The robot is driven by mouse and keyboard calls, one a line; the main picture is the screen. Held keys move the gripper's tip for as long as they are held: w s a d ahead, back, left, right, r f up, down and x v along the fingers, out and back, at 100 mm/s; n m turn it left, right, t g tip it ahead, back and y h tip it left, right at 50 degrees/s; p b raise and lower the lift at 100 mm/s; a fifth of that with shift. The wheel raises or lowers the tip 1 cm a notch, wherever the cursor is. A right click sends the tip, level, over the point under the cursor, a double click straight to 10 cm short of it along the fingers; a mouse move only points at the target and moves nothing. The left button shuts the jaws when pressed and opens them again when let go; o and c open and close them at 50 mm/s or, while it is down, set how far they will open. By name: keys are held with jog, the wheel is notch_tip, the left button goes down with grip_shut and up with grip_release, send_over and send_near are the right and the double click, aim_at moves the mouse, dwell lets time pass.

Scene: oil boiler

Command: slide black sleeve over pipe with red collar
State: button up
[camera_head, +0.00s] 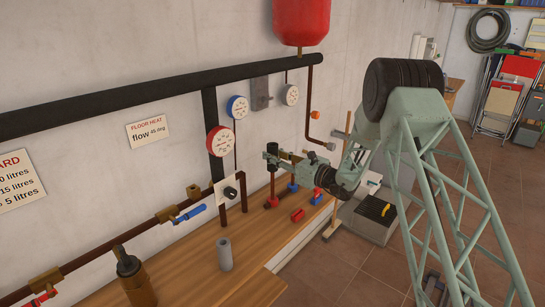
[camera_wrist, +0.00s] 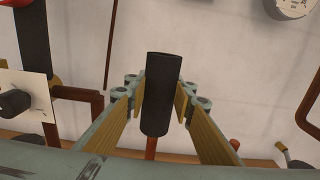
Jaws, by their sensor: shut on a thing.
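The black sleeve (camera_head: 272,153) is upright, held between the fingers of my gripper (camera_head: 270,156) above the workbench. The wrist view shows the sleeve (camera_wrist: 160,95) upright, slightly tilted, with my gripper (camera_wrist: 160,100) closed on its sides. A thin upright copper-brown pipe (camera_head: 272,184) with a red collar (camera_head: 271,202) at its foot stands directly below the sleeve. The pipe (camera_wrist: 151,146) also shows under the sleeve in the wrist view. The sleeve's lower end meets the pipe in both views; how far it surrounds the pipe is hidden.
A red block (camera_head: 297,215) and a grey cylinder (camera_head: 225,254) are on the bench (camera_head: 190,280). Wall pipework and a white plate (camera_head: 230,191) are to the left.

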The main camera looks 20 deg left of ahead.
jog(key=shift+f+b, duration=4.05)
jog(key=shift+f, duration=2.9)
dwell(1.1)
